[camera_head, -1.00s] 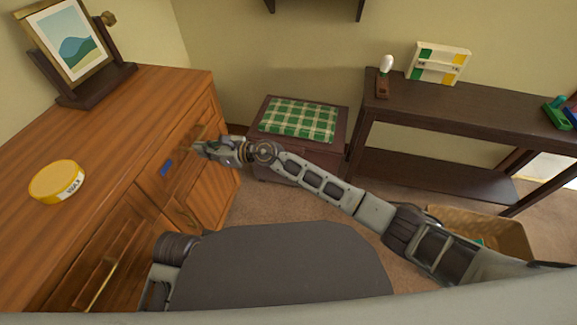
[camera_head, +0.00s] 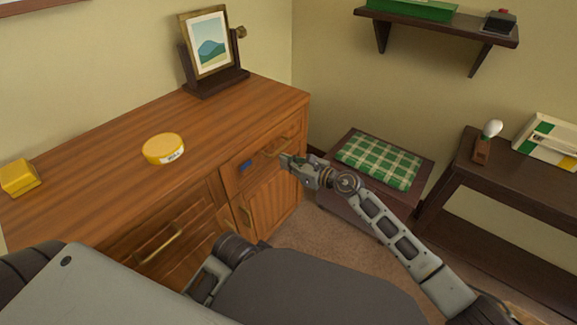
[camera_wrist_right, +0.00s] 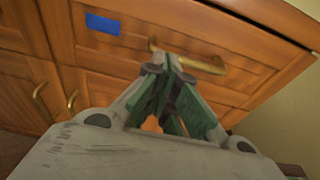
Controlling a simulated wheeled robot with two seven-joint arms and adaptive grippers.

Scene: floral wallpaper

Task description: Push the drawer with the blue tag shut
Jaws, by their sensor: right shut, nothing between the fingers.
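The drawer with the blue tag (camera_head: 235,180) is the upper right drawer of the wooden cabinet. Its blue tag (camera_head: 246,166) is left of the brass handle (camera_head: 272,152). In the right wrist view the drawer front (camera_wrist_right: 125,60), tag (camera_wrist_right: 102,24) and handle (camera_wrist_right: 205,65) show close up. The front looks about flush with the cabinet; a small gap cannot be ruled out. My right gripper (camera_head: 284,160) is shut and empty, its tips at the drawer front by the handle. In the wrist view its fingertips (camera_wrist_right: 168,66) overlap the handle; contact is unclear.
A chest with a green checked cushion (camera_head: 380,162) stands right of the cabinet. A dark table (camera_head: 480,185) is farther right.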

